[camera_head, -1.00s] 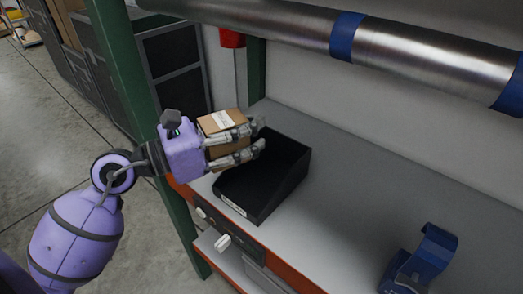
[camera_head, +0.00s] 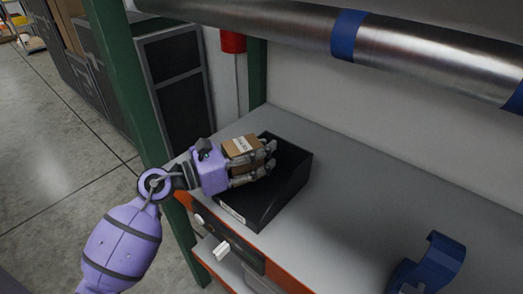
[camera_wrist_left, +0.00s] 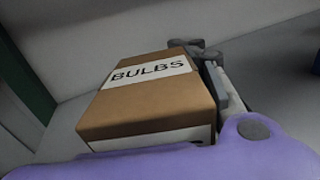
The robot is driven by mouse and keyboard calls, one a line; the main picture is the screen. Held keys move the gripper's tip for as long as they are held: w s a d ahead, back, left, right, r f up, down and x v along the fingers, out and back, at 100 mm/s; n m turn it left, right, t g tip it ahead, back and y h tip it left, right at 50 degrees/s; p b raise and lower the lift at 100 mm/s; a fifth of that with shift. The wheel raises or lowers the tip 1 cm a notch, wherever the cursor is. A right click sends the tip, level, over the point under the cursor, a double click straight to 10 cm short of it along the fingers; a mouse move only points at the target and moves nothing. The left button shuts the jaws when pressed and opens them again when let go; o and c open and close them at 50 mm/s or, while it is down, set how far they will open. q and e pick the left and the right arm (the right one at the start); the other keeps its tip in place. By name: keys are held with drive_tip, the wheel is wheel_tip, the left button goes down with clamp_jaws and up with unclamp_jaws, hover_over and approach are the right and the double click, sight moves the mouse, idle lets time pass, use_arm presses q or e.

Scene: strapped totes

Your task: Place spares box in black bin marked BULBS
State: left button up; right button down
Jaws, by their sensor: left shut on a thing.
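My left gripper (camera_head: 268,160) is shut on a brown cardboard box (camera_head: 241,147) with a white label. In the left wrist view the box (camera_wrist_left: 150,108) fills the middle, and its label reads BULBS; a finger (camera_wrist_left: 214,80) lies along its right side. The open black bin (camera_head: 288,192) stands on the grey bench, with a white label low on its front that is too small to read. The gripper and box are over the bin's left and back part and hide much of its inside. I cannot tell whether the box touches the bin. My right gripper is not in view.
A blue bracket-like object (camera_head: 430,268) sits on the bench at the lower right. A green post (camera_head: 130,100) stands left of the bench. A metal pipe with blue bands (camera_head: 420,50) runs above.

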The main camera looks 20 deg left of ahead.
use_arm(q)
drive_tip(key=shift+f, duration=0.15)
drive_tip(key=o, duration=1.4)
drive_tip(key=b+v, duration=0.3)
drive_tip(key=v, duration=0.9)
